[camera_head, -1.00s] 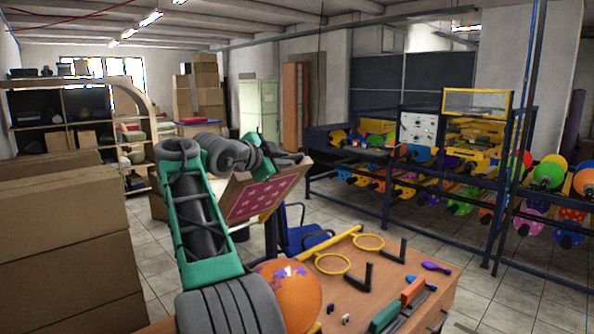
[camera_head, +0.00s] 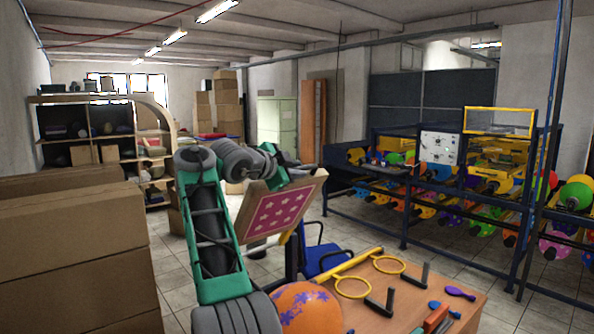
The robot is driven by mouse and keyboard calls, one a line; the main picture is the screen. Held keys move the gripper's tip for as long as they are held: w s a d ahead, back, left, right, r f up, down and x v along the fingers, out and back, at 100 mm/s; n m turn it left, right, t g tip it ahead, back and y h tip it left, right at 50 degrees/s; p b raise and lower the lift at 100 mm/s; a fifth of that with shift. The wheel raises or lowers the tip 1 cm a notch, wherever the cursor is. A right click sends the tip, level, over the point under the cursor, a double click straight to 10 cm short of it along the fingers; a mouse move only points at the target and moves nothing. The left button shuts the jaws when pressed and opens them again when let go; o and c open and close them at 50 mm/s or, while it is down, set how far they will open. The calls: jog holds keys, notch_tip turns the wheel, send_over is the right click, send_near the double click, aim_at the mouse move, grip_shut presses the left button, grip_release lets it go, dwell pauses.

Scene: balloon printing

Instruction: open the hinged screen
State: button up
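A wooden-framed pink panel with white stars (camera_head: 283,210), which looks like the hinged screen, stands tilted up above the left part of the wooden table (camera_head: 455,305). My green and grey arm reaches up from the bottom and bends over to the panel's upper edge. My gripper (camera_head: 302,172) is at or just behind that edge. Its fingers are mostly hidden, so I cannot tell whether they touch or grip the frame. An orange balloon with purple flowers (camera_head: 308,308) is below the panel. The panel's hinge is not clearly visible.
Two yellow hoops (camera_head: 353,287), dark L-shaped brackets (camera_head: 381,302) and small tools are on the table. A blue chair (camera_head: 325,259) stands behind it. Large cardboard boxes (camera_head: 75,250) are at the left. A blue-framed balloon rack (camera_head: 405,200) is at the right.

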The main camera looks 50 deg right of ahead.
jog(key=shift+o, duration=0.6)
jog(key=shift+w+f, duration=0.15)
jog(key=shift+w, duration=0.05)
jog(key=shift+s, duration=0.1)
jog(key=v, duration=0.8)
jog(key=shift+b, duration=0.4)
